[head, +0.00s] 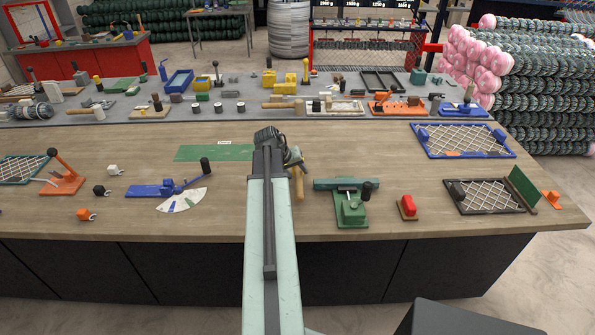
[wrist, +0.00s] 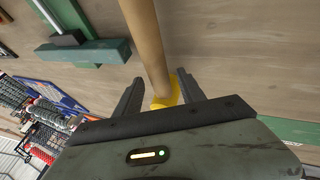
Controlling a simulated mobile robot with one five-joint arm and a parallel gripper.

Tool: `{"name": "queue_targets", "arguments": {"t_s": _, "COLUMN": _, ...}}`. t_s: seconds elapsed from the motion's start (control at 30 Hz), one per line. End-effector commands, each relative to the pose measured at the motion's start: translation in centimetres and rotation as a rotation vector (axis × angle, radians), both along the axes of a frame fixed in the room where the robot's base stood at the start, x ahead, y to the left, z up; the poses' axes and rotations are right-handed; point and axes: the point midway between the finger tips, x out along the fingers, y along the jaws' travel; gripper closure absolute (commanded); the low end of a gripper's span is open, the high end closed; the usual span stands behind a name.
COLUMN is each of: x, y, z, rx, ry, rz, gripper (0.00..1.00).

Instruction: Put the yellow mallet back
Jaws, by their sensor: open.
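The yellow mallet shows in the wrist view as a tan wooden handle (wrist: 147,45) with a yellow part (wrist: 172,96) close to my gripper. My gripper (wrist: 161,80) is open, with one finger on each side of the mallet. Whether a finger touches it I cannot tell. In the head view my gripper (head: 293,158) is over the middle of the wooden bench, and the tan handle (head: 299,183) sticks out below it toward the front edge. The mallet's head is largely hidden there by my arm. A flat green mat (head: 214,153) with a small white label lies to the left.
A green press-like tool (head: 351,207) and a red-topped block (head: 407,206) stand right of my arm. A blue lever tool with a fan-shaped scale (head: 182,199) lies left. Mesh frames (head: 462,141) lie at the right. A grey table (head: 230,107) behind holds many tools.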

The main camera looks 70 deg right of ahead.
Motion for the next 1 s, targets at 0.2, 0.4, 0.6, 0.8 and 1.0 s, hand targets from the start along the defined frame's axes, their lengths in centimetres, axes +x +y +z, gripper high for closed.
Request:
{"name": "queue_targets", "arguments": {"t_s": 0.2, "x": 0.8, "y": 2.5, "z": 4.5, "rx": 0.0, "ry": -0.001, "rz": 0.002, "gripper": 0.53}}
{"name": "queue_targets", "arguments": {"t_s": 0.4, "x": 1.1, "y": 3.0, "z": 4.7, "rx": 0.0, "ry": -0.001, "rz": 0.002, "gripper": 0.53}}
{"name": "queue_targets", "arguments": {"t_s": 0.6, "x": 1.3, "y": 3.1, "z": 4.6, "rx": 0.001, "ry": -0.001, "rz": 0.005, "gripper": 0.53}}
{"name": "queue_targets", "arguments": {"t_s": 0.8, "x": 11.2, "y": 10.4, "z": 3.7, "rx": 0.077, "ry": -0.02, "rz": 0.166, "gripper": 0.53}}
{"name": "queue_targets", "arguments": {"t_s": 1.0, "x": 25.6, "y": 28.9, "z": 2.2, "rx": 0.247, "ry": -0.024, "rz": 0.494, "gripper": 0.53}}
